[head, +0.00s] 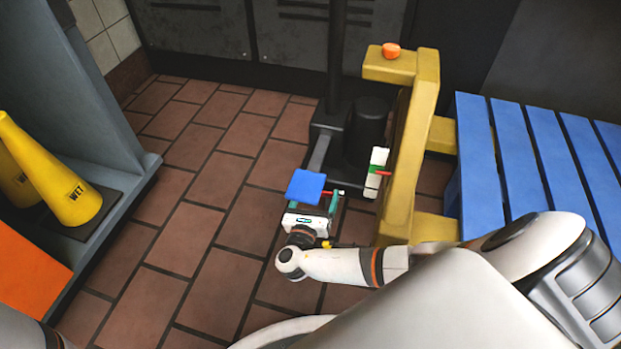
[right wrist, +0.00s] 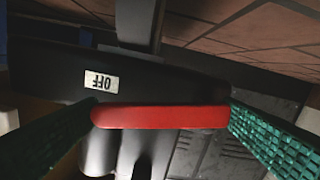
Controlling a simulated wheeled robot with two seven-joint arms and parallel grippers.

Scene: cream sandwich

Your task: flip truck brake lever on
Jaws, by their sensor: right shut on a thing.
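The red brake lever (right wrist: 160,117) lies level across the right wrist view, between the green ridged fingers of my right gripper (right wrist: 165,135). The fingers are shut on it, one at each end. A black housing (right wrist: 190,88) behind it carries a white label (right wrist: 101,82) reading OFF, upside down in this view. In the head view my right gripper (head: 322,207) is low at the black truck base (head: 325,135), near its front. A bit of red shows there beside a blue square plate (head: 306,186), which partly covers the gripper. My left gripper is out of view.
A yellow frame (head: 422,130) stands close to the right of my gripper, with a green and white piece (head: 376,172) beside it. Blue slats (head: 540,150) are farther right. A yellow WET cone (head: 50,175) stands at left. The tiled floor (head: 205,235) between is clear.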

